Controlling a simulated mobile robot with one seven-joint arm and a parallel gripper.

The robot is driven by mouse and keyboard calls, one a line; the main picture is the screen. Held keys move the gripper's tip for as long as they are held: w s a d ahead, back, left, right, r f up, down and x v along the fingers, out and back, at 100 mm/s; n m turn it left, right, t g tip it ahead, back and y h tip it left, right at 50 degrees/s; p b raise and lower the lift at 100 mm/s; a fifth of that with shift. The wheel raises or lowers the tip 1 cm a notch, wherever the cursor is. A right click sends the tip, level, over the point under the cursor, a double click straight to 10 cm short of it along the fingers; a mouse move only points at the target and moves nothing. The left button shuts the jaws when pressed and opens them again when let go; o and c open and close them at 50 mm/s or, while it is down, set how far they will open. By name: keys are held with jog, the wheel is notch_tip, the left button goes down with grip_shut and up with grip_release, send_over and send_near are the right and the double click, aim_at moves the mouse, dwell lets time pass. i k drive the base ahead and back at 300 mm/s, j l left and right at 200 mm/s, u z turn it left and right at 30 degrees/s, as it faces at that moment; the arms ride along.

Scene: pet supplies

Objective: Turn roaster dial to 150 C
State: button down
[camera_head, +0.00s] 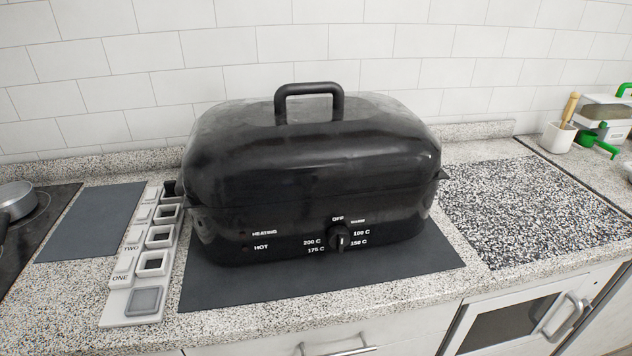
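A black roaster (310,170) with a domed lid and a top handle (308,92) stands on a dark grey mat (330,288) on the counter. Its lid is closed. The roaster dial (341,240) is a small dark knob low on the front, right of centre. Around it are white labels: OFF above, a small unclear one and 100 C at the upper right, 150 C at the right, 175 C and 200 C at the left. A pale mark shows on the knob, but I cannot tell which label it points to. My gripper is not in view.
HEATING and HOT labels sit left of the dial. A pot (14,203) is at the far left. A white cup (557,137) and green-handled items (600,143) are at the back right. Space before the dial looks clear.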

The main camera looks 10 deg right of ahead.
aim_at(338, 236)
jog(key=k+l+u, duration=0.1)
jog(key=l, duration=0.25)
jog(key=k+l, duration=0.1)
jog(key=l, duration=0.3)
jog(key=k+l+u, duration=0.15)
jog(key=l, duration=0.2)
jog(key=k+l, duration=0.1)
jog(key=l, duration=0.25)
jog(key=k+l+u, duration=0.15)
jog(key=l, duration=0.2)
jog(key=i, duration=0.05)
